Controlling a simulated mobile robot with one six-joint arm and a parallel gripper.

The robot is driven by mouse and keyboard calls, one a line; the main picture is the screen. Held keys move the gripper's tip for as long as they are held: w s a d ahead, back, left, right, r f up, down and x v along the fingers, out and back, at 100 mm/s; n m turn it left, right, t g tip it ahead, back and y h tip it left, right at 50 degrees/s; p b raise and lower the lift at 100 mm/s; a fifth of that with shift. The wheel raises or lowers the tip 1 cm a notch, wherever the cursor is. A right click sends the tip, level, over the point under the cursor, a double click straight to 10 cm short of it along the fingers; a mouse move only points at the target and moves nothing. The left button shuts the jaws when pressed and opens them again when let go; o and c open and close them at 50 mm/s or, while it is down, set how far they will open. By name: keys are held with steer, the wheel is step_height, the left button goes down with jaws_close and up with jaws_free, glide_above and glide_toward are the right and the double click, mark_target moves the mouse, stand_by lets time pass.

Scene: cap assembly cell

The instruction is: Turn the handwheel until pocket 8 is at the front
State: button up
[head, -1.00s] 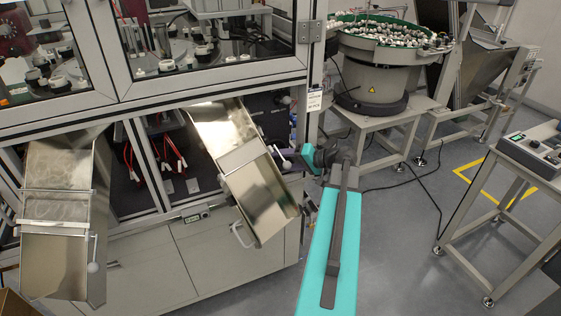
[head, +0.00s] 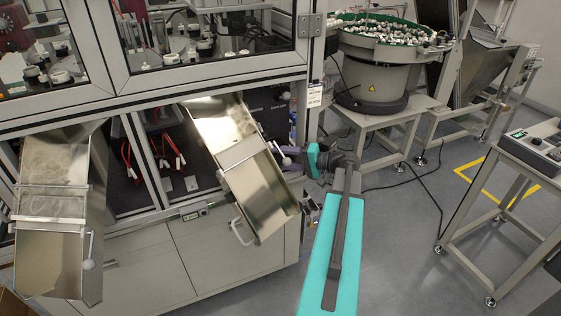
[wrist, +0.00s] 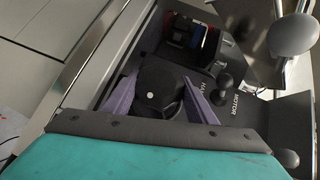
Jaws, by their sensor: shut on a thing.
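In the wrist view, my gripper (wrist: 158,86) has its two purple fingers shut on a round black knob (wrist: 158,92) with a white dot on its face. I cannot tell how this knob joins the handwheel; the wheel's rim is not clearly visible. In the head view, my gripper (head: 289,151) is beside the right metal chute, under the cabinet, and its grip is too small to make out. The pocketed turntable (head: 190,48) shows partly behind the cabinet windows. Its pocket numbers cannot be read, so the pocket at the front is unclear.
A small black ball-ended lever (wrist: 222,84) stands by the MOTOR label, close right of my fingers. A grey ball (wrist: 292,36) is at upper right. The right chute (head: 250,180) is close to my wrist. A feeder bowl (head: 385,35) stands behind; open floor lies right.

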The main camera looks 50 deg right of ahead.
steer(key=shift+m+t+y+b, duration=0.5)
steer(key=shift+m+t+b, duration=0.25)
steer(key=shift+m+t, duration=0.15)
steer(key=o, duration=0.8)
steer(key=shift+s, duration=0.1)
steer(key=b+v, duration=0.1)
steer(key=v, duration=1.2)
steer(key=shift+s+d+f, duration=0.1)
steer(key=shift+s+f, duration=0.05)
steer(key=shift+s, duration=0.1)
